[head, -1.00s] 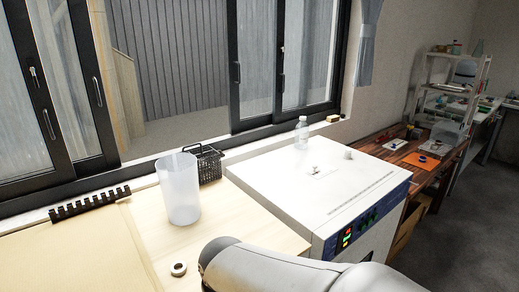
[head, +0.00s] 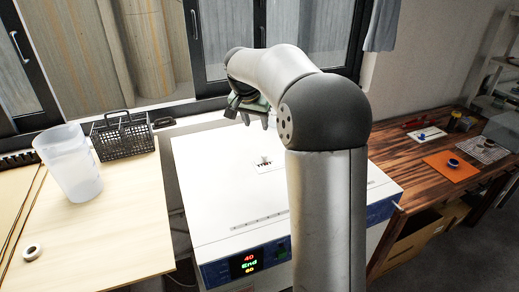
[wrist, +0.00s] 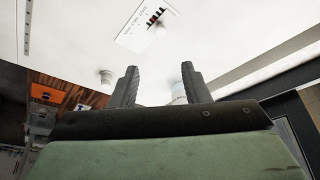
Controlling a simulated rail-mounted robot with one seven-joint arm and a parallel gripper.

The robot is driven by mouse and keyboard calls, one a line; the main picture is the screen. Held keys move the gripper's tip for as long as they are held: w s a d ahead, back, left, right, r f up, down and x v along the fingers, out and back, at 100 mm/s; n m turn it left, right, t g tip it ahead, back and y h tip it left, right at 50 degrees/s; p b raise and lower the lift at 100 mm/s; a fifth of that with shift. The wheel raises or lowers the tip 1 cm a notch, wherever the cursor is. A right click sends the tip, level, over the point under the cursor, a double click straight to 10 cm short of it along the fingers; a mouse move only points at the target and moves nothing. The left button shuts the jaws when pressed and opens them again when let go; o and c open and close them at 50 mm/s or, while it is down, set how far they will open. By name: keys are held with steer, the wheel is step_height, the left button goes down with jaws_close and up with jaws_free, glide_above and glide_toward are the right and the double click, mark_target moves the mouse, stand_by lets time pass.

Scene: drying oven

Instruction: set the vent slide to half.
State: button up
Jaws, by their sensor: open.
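The drying oven (head: 225,200) is a white box with a flat top. The vent slide plate (head: 276,167) lies on that top, with a small knob (head: 264,160) standing on it. In the wrist view the plate (wrist: 135,38) is near the top edge, with a row of dark marks and a reddish spot; the slide's exact setting is too small to read. My gripper (head: 248,118) is above the back of the oven top, behind the plate in the head view. In the wrist view its two fingers (wrist: 159,73) are apart with nothing held between them.
A clear bottle (wrist: 178,92) shows beyond the fingers, and a round white cap (wrist: 107,77) stands left of them. The oven display (head: 247,262) is lit. Left are a jug (head: 72,168), a black basket (head: 124,138) and a tape roll (head: 32,252). Windows stand behind.

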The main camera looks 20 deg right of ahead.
mark_target(264, 155)
steer(key=p+x, duration=0.2)
steer(key=x, duration=1.5)
steer(key=shift+w, duration=0.15)
steer(key=shift+c, duration=0.2)
jaws_close()
